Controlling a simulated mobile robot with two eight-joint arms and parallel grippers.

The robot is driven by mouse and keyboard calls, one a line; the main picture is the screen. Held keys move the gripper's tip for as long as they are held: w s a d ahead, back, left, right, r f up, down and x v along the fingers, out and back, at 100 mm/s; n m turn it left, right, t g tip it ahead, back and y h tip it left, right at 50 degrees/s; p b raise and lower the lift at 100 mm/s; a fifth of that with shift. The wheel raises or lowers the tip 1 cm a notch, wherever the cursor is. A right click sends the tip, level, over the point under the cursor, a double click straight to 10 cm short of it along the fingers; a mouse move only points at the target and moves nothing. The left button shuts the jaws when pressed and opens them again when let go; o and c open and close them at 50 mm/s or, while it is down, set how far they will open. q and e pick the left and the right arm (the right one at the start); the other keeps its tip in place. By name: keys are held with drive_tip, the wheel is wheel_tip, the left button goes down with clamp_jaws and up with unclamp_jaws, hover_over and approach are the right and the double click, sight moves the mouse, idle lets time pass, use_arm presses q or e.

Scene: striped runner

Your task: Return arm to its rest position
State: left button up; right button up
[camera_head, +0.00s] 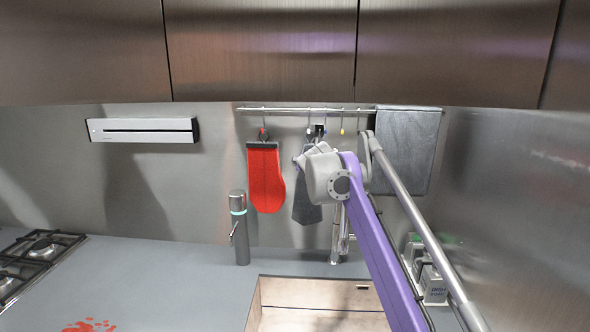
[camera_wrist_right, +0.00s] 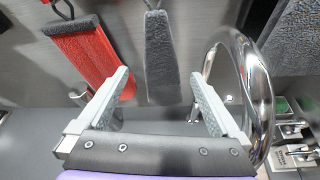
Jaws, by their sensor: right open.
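My right arm (camera_head: 383,255), purple and grey, reaches in from the lower right of the head view toward the back wall. Its wrist hides most of the right gripper there. In the right wrist view the right gripper (camera_wrist_right: 160,80) is open, with its two grey fingers spread and nothing between them. Beyond the fingers hang a red mitt (camera_wrist_right: 90,52) and a grey cloth (camera_wrist_right: 161,60). My left gripper is not in view.
The red mitt (camera_head: 265,178), grey cloth (camera_head: 306,207) and a dark towel (camera_head: 408,150) hang from a rail (camera_head: 285,110). A chrome faucet (camera_wrist_right: 262,85) curves close beside the right finger. A sink (camera_head: 315,291), a dispenser (camera_head: 239,228) and a stove (camera_head: 38,248) are below.

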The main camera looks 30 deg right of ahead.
drive_tip(key=s+a+f+m+g+y, duration=0.2)
drive_tip(key=s+a+f+m, duration=0.6)
drive_tip(key=s+f, duration=0.4)
drive_tip(key=s+a+f+m+g+y, duration=0.2)
drive_tip(key=s+a+f+m, duration=0.6)
drive_tip(key=s+f, duration=0.5)
drive_tip(key=s+a+f+m+g+y, duration=0.2)
drive_tip(key=s+a+f+m, duration=0.6)
drive_tip(key=s+f+m, duration=0.4)
drive_tip(key=s, duration=0.4)
drive_tip(key=shift+f+g, duration=0.3)
drive_tip(key=shift+f, duration=0.1)
drive_tip(key=shift+d, duration=0.1)
